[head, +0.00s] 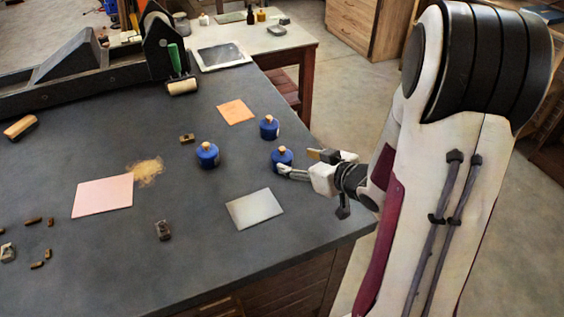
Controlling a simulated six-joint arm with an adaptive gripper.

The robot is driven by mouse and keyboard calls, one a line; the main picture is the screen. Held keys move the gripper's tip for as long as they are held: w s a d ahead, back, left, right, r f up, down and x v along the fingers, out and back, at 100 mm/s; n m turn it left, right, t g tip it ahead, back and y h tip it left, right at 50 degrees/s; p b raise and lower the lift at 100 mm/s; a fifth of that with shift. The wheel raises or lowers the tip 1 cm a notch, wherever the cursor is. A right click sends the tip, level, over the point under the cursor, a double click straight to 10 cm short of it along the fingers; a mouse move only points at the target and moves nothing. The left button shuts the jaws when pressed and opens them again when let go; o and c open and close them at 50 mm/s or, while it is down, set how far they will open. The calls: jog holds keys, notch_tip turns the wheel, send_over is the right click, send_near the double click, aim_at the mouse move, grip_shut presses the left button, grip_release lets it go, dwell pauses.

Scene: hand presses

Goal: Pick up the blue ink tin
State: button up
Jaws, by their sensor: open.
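Three blue ink tins with orange-tan tops stand upright on the dark table. One blue ink tin (282,155) is at the tips of my gripper, another blue tin (269,128) stands behind it, and a third blue tin (207,156) stands farther left. My gripper (299,164) reaches in from the right, low over the table, with its fingers apart. The nearer finger overlaps the lower edge of the closest tin in the picture. I cannot tell whether the fingers touch it or how far they reach around it.
A grey plate (255,209) lies just in front of the closest tin. An orange card (236,112) lies behind the tins. A pink sheet (103,196) and a tan powder patch (145,172) lie left. A black press (165,50) stands at the back. The table's right edge is under my arm.

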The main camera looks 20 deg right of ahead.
aim_at(285, 158)
jog(key=shift+x, duration=1.3)
jog(key=shift+w+a, duration=0.15)
jog(key=shift+a+x, duration=0.2)
jog(key=shift+x, duration=2.2)
jog(key=shift+r, duration=0.1)
jog(key=c, duration=1.4)
